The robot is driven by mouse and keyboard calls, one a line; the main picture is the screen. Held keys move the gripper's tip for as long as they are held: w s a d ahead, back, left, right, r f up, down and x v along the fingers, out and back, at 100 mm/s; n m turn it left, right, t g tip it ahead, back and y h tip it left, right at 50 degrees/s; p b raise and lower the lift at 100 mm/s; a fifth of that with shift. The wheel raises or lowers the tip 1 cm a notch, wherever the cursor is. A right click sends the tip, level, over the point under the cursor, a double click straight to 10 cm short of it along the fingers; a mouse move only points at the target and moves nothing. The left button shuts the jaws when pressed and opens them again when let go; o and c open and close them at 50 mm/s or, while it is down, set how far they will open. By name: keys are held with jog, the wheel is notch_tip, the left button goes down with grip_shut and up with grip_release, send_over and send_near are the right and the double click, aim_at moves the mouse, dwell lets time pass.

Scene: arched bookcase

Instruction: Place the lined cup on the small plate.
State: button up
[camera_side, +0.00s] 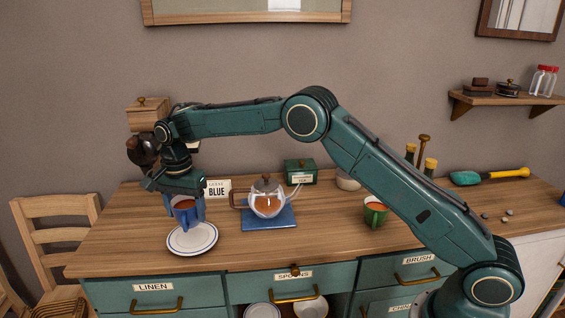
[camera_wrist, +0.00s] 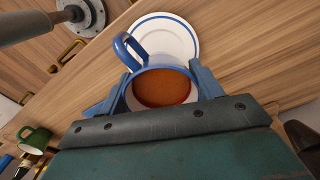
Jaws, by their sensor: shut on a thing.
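The blue cup (camera_side: 184,216), filled with reddish-brown tea, is upright between the fingers of my gripper (camera_side: 184,206). In the wrist view, the gripper (camera_wrist: 162,90) is shut on the cup, a finger on each side of its body (camera_wrist: 152,66), with the handle pointing up and left. The small white plate (camera_side: 192,245) with blue rings lies on the counter. In the side view the cup overlaps the plate's back part. In the wrist view the plate (camera_wrist: 180,38) shows beyond the cup, partly hidden by it. I cannot tell whether the cup touches the plate.
A glass teapot (camera_side: 267,204) stands on a blue mat (camera_side: 270,224) right of the plate. A sign reading "BLUE" (camera_side: 217,190) stands behind. A green cup (camera_side: 375,214) is farther right. The counter (camera_side: 130,245) is clear left of the plate.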

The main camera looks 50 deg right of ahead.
aim_at(188, 223)
jog(key=shift+f, duration=2.1)
jog(key=shift+f, duration=0.1)
jog(key=o, duration=1.1)
jog(key=shift+c, duration=0.2)
notch_tip(188, 223, up, 12)
jog(key=shift+r, duration=0.2)
